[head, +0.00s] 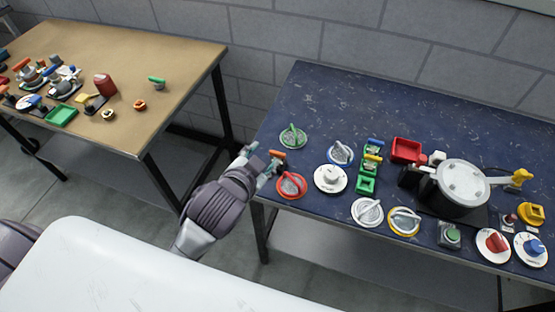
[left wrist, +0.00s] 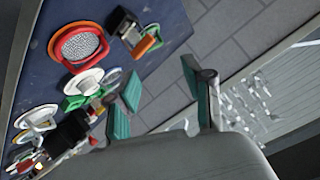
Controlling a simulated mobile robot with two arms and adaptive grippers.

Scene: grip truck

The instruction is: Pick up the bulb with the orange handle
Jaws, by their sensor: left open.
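The orange-handled piece (head: 278,156) is at the left edge of the blue table, right beside the fingertips of my left gripper (head: 258,163). In the left wrist view, an orange handle (left wrist: 146,46) shows on a dark and silver body near the table edge; I cannot make out a bulb shape clearly. My left gripper (left wrist: 163,98) is open, with nothing between its green-padded fingers. In that view the handle lies above and left of the finger gap, apart from it. My right gripper is not in view.
A red-rimmed round piece (head: 291,186) sits close to the orange handle, with a green-rimmed one (head: 293,137) behind. White dials, green and red trays and a silver pot (head: 463,183) fill the right. A tan table (head: 150,60) with clutter stands at left, across a floor gap.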

